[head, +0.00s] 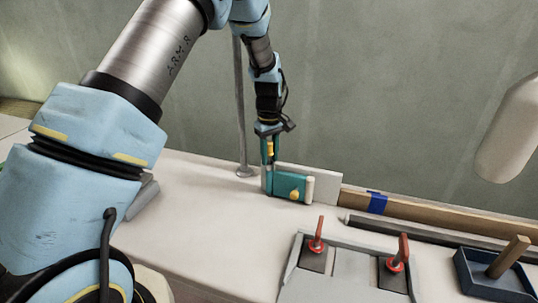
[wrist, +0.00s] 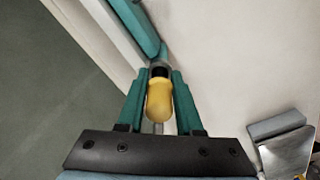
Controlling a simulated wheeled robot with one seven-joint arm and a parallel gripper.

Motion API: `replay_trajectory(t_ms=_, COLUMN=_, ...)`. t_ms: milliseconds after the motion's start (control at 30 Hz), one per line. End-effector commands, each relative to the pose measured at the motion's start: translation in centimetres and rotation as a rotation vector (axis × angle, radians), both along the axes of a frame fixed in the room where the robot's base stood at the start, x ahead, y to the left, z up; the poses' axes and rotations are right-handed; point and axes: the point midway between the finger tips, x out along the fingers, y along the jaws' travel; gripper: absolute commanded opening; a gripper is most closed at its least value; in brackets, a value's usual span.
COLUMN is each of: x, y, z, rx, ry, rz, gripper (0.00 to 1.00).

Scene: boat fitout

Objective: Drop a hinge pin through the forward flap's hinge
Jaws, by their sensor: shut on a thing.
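The forward flap (head: 290,186) is a teal panel with a yellow knob, standing on the pale bench against a white upright board (head: 325,183). Its hinge (head: 266,180) is the upright teal part at its left end. My gripper (head: 268,157) points down just above that hinge. It is shut on a yellow hinge pin (head: 270,149), which also shows between the teal fingers in the wrist view (wrist: 160,98). A teal part of the flap (wrist: 136,25) shows beyond the fingertips there. I cannot tell whether the pin's lower end is inside the hinge.
A grey post (head: 241,110) stands close behind my gripper to the left. A fixture with red-handled clamps (head: 317,234) and a blue tray (head: 488,276) holding a wooden peg are at front right. A wooden rail (head: 430,218) with blue tape runs right.

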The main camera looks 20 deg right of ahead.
Motion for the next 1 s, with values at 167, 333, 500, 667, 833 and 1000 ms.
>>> replay_trajectory(t_ms=167, x=-0.6, y=0.7, z=-3.3, rx=0.02, ry=0.016, rz=0.001, gripper=0.4)
replay_trajectory(t_ms=333, x=-0.5, y=0.8, z=-3.3, rx=0.022, ry=0.015, rz=0.001, gripper=0.59)
replay_trajectory(t_ms=500, x=-0.3, y=1.0, z=-3.3, rx=0.023, ry=0.012, rz=0.0, gripper=0.7)
replay_trajectory(t_ms=667, x=-0.1, y=1.2, z=-3.3, rx=0.026, ry=0.01, rz=0.0, gripper=0.7)
replay_trajectory(t_ms=833, x=-0.1, y=1.2, z=-3.0, rx=0.025, ry=0.008, rz=0.0, gripper=0.7)
replay_trajectory(t_ms=1000, x=-0.1, y=1.0, z=-0.9, rx=0.017, ry=0.003, rz=0.0, gripper=0.7)
